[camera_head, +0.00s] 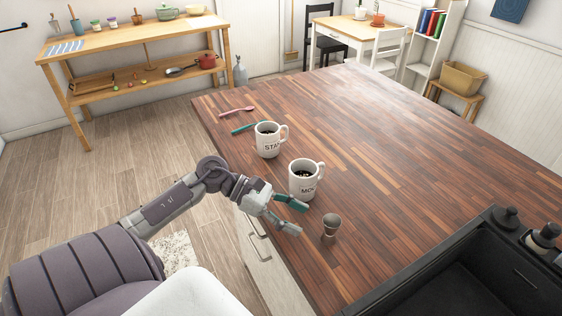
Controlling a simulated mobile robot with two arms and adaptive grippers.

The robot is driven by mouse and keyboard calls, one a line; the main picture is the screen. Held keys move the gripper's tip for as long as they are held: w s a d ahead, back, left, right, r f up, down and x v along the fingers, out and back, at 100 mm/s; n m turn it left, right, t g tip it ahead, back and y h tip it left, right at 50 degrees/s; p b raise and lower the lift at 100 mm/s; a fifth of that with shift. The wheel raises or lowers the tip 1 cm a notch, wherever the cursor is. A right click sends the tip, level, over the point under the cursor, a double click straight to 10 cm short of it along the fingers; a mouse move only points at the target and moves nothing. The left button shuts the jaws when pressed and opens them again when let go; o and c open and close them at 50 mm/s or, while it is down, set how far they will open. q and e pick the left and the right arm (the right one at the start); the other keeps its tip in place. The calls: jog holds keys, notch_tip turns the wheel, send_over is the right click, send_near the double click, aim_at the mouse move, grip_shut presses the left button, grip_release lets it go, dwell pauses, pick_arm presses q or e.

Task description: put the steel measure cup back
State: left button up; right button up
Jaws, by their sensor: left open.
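The steel measure cup (331,225) stands upright on the wooden counter (400,150), near its front left edge. My left gripper (297,218) is open and empty, just left of the steel cup and apart from it, with its fingers pointing right toward it. Its fingertips are by the near side of a white mug (305,180) with dark contents and lettering. I cannot tell whether a fingertip touches that mug. My right gripper is not in view.
A second lettered white mug (268,140) stands farther back. A pink spoon (237,110) and a teal spoon (250,127) lie beyond it. The counter's middle and far right are clear.

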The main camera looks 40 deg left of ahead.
pick_arm(q)
jog(key=shift+b+v, duration=0.3)
jog(key=shift+v, duration=1.8)
